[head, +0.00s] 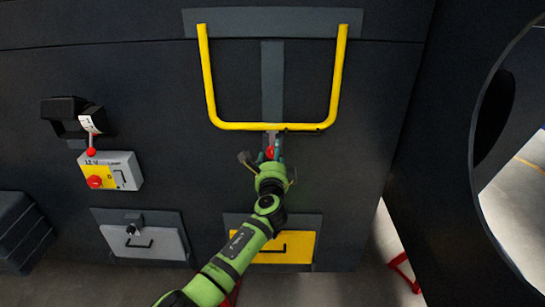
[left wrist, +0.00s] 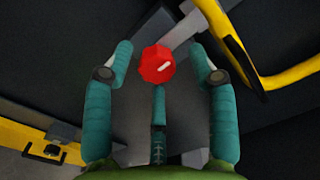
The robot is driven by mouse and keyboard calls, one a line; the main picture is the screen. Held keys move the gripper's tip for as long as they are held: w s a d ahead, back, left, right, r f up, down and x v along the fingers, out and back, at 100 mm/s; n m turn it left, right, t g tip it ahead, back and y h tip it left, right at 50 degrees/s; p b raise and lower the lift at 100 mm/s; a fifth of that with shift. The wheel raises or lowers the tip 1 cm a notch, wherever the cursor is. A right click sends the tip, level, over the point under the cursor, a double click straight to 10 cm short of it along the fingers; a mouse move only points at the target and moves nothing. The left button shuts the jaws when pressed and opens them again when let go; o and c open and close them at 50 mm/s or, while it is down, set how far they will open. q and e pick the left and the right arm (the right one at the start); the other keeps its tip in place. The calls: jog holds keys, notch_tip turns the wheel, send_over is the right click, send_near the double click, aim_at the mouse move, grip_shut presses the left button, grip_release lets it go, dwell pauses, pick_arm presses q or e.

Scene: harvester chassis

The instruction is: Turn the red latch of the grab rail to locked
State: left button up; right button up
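The yellow grab rail (head: 271,126) is a U-shaped bar on the dark chassis wall, its crossbar at the bottom. The red latch (head: 270,152) shows as a small red knob just below the crossbar. In the left wrist view the red latch (left wrist: 157,65) is faceted with a small white mark. My left gripper (head: 268,160) is at the latch; in the left wrist view its teal fingers (left wrist: 165,62) are spread, one on each side of the knob, with gaps visible. The latch's lower parts are partly hidden by the gripper. My right gripper is not in view.
A grey box with a red button (head: 122,170) and a red-knobbed lever (head: 91,152) are on the left wall. A grey drawer (head: 145,242) and a yellow drawer (head: 298,246) sit below. A large round opening (head: 497,120) is at right.

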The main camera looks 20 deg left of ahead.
pick_arm(q)
jog(key=v, duration=1.2)
dwell(0.3)
notch_tip(320, 180, down, 21)
jog(key=s+n+g+h+b, duration=0.1)
jog(key=s+g+h+b, duration=0.1)
jog(key=s+g, duration=0.15)
jog(key=s+f+n+g+h+b, duration=0.1)
jog(key=s+f+g, duration=0.1)
jog(key=s+f, duration=0.35)
jog(key=s+a+f+n+g+b, duration=0.1)
jog(key=s+f+n+g, duration=0.1)
jog(key=f, duration=0.7)
jog(key=s+f+n+g+h+b, duration=0.1)
jog(key=s+f, duration=0.3)
jog(key=f, duration=0.4)
jog(key=s+a+f+n+g+b, duration=0.1)
jog(key=s+f+n+g, duration=0.1)
jog(key=s+f, duration=0.5)
jog(key=s+a+f+n+g+b, duration=0.1)
jog(key=s+f+n+g, duration=0.2)
jog(key=s, duration=1.5)
jog(key=s+a+f+n+g+h+b, duration=0.1)
jog(key=s+f+n+g, duration=0.2)
jog(key=s+f, duration=0.9)
jog(key=s+n, duration=0.1)
jog(key=n, duration=0.1)
jog(key=shift+a+n, duration=0.3)
jog(key=shift+a, duration=0.1)
jog(key=shift+s, duration=0.15)
